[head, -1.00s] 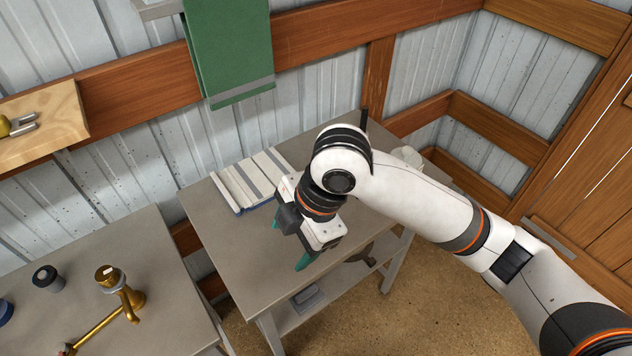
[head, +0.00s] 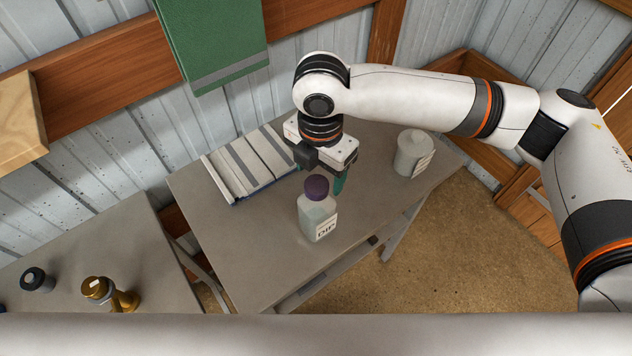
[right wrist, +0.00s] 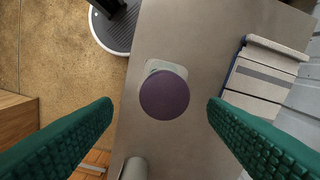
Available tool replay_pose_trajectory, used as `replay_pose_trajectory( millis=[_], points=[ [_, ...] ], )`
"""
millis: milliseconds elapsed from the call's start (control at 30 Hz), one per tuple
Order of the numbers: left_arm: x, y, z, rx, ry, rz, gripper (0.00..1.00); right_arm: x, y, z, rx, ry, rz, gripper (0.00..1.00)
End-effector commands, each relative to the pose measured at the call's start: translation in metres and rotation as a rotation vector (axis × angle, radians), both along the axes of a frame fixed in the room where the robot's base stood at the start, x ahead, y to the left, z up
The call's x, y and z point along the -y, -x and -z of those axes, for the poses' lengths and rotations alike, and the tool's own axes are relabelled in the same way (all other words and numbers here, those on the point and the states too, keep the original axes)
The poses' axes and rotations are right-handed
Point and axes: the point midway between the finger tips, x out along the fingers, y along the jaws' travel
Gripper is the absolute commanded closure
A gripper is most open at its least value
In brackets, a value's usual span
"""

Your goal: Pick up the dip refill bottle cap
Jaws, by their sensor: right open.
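The dip refill bottle (head: 318,219) stands upright on the grey table, with a label reading DIP facing the camera. Its purple cap (head: 316,187) is on top; in the right wrist view the cap (right wrist: 164,95) is a round purple disc, with part of the pale bottle (right wrist: 160,66) showing behind it. My right gripper (head: 325,182) is behind the bottle in the head view. In the right wrist view its green fingers (right wrist: 160,108) are spread wide, one on each side of the cap and apart from it. My left gripper is not in view.
A white lidded jar (head: 412,154) stands right of my gripper on the table (head: 250,265). A folded striped cloth or mat (head: 247,168) lies at the back left. A green towel (head: 212,45) hangs on the wall. A brass tap-like fitting (head: 108,292) is on the left bench.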

Motion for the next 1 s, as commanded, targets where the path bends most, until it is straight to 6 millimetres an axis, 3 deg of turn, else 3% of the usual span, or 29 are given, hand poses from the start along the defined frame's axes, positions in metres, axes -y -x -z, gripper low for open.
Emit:
replay_pose_trajectory(
  millis=[200,267,400,633,667,933,1000],
  points=[
    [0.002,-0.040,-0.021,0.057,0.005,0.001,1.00,-0.008,0.005,0.024,-0.005,0.003,0.000,0.32],
    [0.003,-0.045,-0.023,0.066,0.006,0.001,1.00,-0.009,0.005,0.034,-0.004,0.002,0.001,0.32],
    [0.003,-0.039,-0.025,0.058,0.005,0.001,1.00,-0.009,0.005,0.049,-0.002,0.001,0.000,0.32],
    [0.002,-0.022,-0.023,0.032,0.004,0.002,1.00,-0.009,0.004,0.052,0.001,-0.001,0.000,0.32],
    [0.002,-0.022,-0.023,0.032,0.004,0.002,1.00,-0.009,0.004,0.052,0.001,-0.001,0.000,0.34],
    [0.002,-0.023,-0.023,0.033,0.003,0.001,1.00,-0.009,0.005,0.052,0.000,0.000,0.000,0.78],
    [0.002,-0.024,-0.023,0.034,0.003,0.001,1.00,-0.009,0.005,0.052,0.000,0.000,0.000,0.82]
  ],
)
